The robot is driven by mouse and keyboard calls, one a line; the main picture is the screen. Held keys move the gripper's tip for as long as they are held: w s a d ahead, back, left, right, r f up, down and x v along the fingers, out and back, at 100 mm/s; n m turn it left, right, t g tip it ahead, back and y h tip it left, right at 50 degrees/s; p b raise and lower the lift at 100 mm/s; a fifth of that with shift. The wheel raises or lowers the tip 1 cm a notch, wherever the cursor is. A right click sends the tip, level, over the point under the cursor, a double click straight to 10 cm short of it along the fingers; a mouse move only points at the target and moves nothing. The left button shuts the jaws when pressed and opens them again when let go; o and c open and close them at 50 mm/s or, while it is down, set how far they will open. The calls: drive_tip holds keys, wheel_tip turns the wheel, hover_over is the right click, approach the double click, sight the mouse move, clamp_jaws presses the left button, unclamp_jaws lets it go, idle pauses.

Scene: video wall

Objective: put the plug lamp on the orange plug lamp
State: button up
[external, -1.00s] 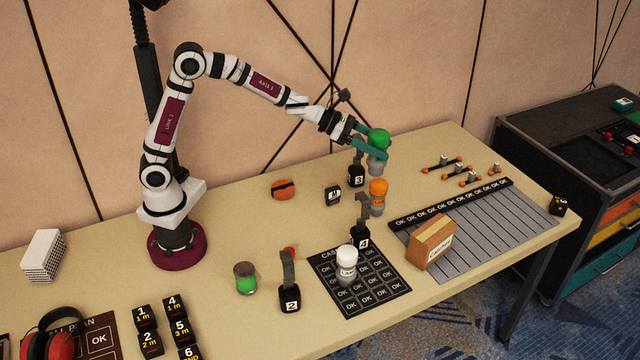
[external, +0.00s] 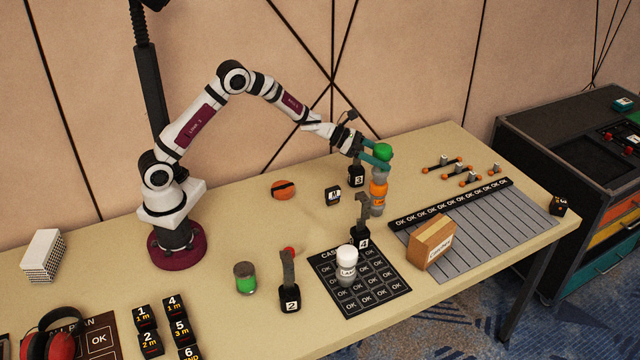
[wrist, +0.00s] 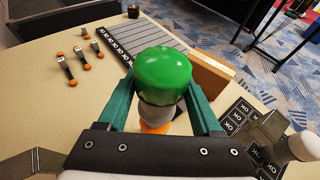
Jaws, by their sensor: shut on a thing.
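A green-topped plug lamp (external: 383,152) with a grey lower part is between the teal fingers of my gripper (external: 376,160). My gripper is shut on it, and it looks upright. The orange plug lamp (external: 378,190) stands on the table directly below it. The green lamp's grey base appears to meet the orange lamp's top; I cannot tell if they touch. In the wrist view the green cap (wrist: 162,75) sits between both fingers, with a strip of the orange lamp (wrist: 155,127) showing under it.
Black numbered stands, 3 (external: 356,175) and 4 (external: 361,236), are close by. A cardboard box (external: 432,241) sits at the right by a grey striped mat (external: 480,228). A white-capped lamp (external: 347,264) stands on a black OK mat (external: 325,285).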

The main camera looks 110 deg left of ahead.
drive_tip(key=o, duration=1.4)
drive_tip(key=shift+f, duration=0.15)
drive_tip(key=shift+o, duration=0.2)
